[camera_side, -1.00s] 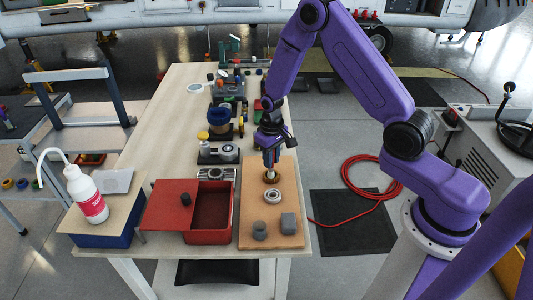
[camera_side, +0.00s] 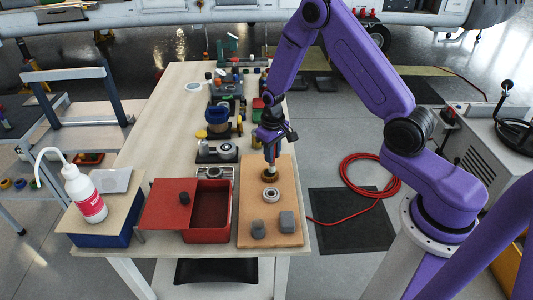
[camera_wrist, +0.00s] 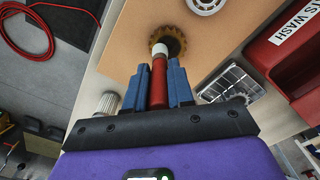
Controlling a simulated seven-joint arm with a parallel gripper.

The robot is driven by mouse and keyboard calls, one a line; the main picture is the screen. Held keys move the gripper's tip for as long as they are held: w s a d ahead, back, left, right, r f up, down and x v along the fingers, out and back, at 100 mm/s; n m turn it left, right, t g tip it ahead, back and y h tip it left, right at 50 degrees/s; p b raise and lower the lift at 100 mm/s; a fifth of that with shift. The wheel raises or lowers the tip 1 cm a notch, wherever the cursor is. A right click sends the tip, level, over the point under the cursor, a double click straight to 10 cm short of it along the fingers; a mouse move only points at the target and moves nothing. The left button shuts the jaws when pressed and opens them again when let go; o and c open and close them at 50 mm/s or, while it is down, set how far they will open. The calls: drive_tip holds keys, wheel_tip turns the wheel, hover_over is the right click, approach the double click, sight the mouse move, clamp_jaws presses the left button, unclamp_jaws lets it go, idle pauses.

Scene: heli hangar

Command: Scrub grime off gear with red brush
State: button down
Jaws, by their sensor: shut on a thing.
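My gripper (camera_wrist: 158,88) is shut on the red brush (camera_wrist: 158,80), whose red handle stands between the two blue fingers in the wrist view. The brush has a pale collar, and its dark bristle end is at the brown toothed gear (camera_wrist: 179,43). The bristles hide part of the gear, and I cannot tell how firmly they touch. In the side view my gripper (camera_side: 270,152) is above the tan board (camera_side: 252,205), with the brush pointing down at the gear (camera_side: 270,183).
Several parts line the table behind, and a white bottle (camera_side: 85,192) stands far left.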

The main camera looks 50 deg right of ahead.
drive_tip(key=shift+s+d, duration=0.3)
drive_tip(key=shift+s, duration=0.1)
drive_tip(key=shift+w+a, duration=0.95)
drive_tip(key=shift+w, duration=0.25)
drive_tip(key=shift+s+a, duration=0.1)
drive_tip(key=shift+a, duration=0.25)
drive_tip(key=shift+s, duration=0.25)
drive_tip(key=shift+s+d, duration=1)
drive_tip(key=shift+s, duration=0.15)
wheel_tip(320, 180, up, 8)
drive_tip(key=shift+a, duration=0.1)
